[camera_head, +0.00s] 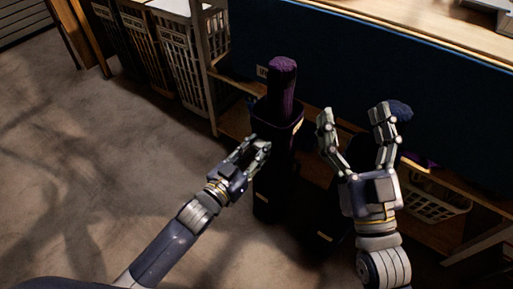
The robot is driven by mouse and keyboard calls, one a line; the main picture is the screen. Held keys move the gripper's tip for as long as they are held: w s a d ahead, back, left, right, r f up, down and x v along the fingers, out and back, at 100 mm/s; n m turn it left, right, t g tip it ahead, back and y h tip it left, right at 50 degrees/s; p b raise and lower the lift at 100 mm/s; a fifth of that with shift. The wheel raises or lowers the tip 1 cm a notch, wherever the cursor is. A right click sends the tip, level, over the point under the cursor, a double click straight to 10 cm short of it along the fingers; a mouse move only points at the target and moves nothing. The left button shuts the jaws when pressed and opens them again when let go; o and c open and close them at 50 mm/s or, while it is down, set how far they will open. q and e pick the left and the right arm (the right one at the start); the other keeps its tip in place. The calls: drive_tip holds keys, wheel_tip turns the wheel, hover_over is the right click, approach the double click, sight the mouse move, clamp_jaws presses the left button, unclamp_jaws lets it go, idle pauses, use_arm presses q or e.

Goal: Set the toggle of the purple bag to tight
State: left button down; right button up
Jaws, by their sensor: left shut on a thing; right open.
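A tall dark bag with a purple tint (275,185) stands upright in the middle, with a purple roll (282,85) sticking up out of its open top. I take this as the purple bag. My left gripper (262,148) is shut at the bag's left side, just below the rim. The small part between its fingers is hidden, and I cannot make out the toggle. My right gripper (353,112) is open, with fingers pointing up, to the right of the bag. A second dark bag stands behind it, mostly hidden, with a dark blue-purple top (400,110) showing beside the right finger.
A wooden shelf with a dark blue panel (320,55) runs behind the bags. A white basket (433,201) sits low on the right. Tall slatted hampers (180,60) stand at the back left. The concrete floor (90,150) on the left is clear.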

use_arm(q)
drive_tip(key=shift+r, duration=0.25)
drive_tip(key=c, duration=1.2)
unclamp_jaws()
drive_tip(key=shift+c, duration=0.2)
drive_tip(key=shift+s+f, duration=0.1)
drive_tip(key=shift+s+a, duration=0.25)
drive_tip(key=shift+s, duration=0.05)
drive_tip(key=v, duration=1.1)
drive_tip(key=shift+s, duration=0.1)
